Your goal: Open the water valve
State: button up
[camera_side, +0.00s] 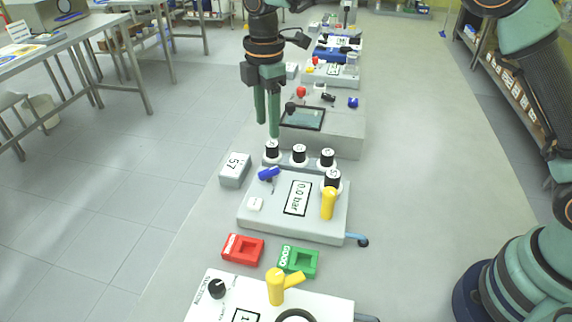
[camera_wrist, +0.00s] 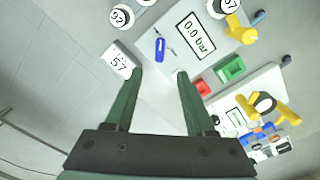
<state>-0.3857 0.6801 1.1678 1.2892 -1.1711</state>
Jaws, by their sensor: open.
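A blue valve handle (camera_side: 268,173) sits at the back left of a grey box (camera_side: 262,222) with a display (camera_side: 298,198) reading 0.0 bar. In the wrist view the blue handle (camera_wrist: 159,45) lies just beyond the gap between my fingertips. A yellow handle (camera_side: 328,203) is on the right of the same box, and it also shows in the wrist view (camera_wrist: 238,30). No label names the water valve. My gripper (camera_side: 267,128) is open and empty, pointing down, above and behind the blue handle in the side view. It also shows in the wrist view (camera_wrist: 160,74).
Several black-and-white numbered jars (camera_side: 299,154) stand along the back of the box. A grey block marked 57 (camera_side: 235,169) is to its left. A red holder (camera_side: 243,249) and a green holder (camera_side: 298,261) lie in front. Another panel with a yellow handle (camera_side: 275,287) stands nearer.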

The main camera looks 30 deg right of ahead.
aim_at(269, 170)
notch_tip(269, 170, down, 12)
jog(key=shift+a+f, duration=0.1)
jog(key=shift+f, duration=0.1)
dwell(0.4)
jog(key=shift+c, duration=0.3)
grip_shut()
